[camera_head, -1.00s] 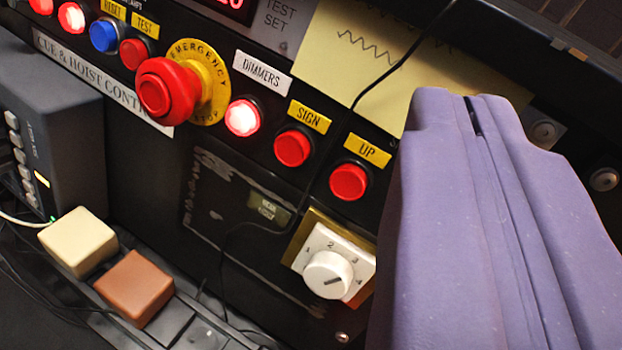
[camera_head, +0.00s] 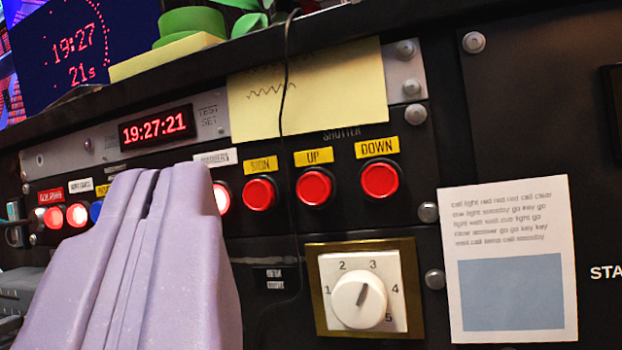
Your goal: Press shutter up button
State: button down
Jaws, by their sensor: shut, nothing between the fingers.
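The shutter up button (camera_head: 314,187) is a round red button under a yellow UP label, with the word SHUTTER above. A red DOWN button (camera_head: 380,180) sits just right of it. A red SIGN button (camera_head: 259,194) sits just left. My gripper (camera_head: 152,185) is lavender, shut and empty, at the lower left of the view. Its tips show left of the UP button and apart from it in the picture. It hides part of the lit button under the DIMMERS label (camera_head: 214,158) and the panel further left.
A white rotary knob (camera_head: 359,298) in a brass frame is below the buttons. A yellow note (camera_head: 306,95) and a black cable hang above. A printed sheet (camera_head: 511,262) is at the right. A red clock display (camera_head: 156,127) is upper left.

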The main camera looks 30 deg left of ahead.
aim_at(314, 189)
jog(key=shift+w+a+f+b, duration=0.2)
jog(key=shift+w+a, duration=0.1)
jog(key=shift+w, duration=1.1)
jog(key=shift+w+a+f+b, duration=0.15)
jog(key=shift+w+a+f, duration=0.1)
jog(key=shift+w, duration=1.1)
jog(key=shift+w+a+f+b, duration=0.2)
jog(key=shift+w+a, duration=0.1)
jog(key=shift+w, duration=1.1)
jog(key=shift+w, duration=0.1)
jog(key=shift+w+b, duration=0.25)
jog(key=shift+b, duration=0.2)
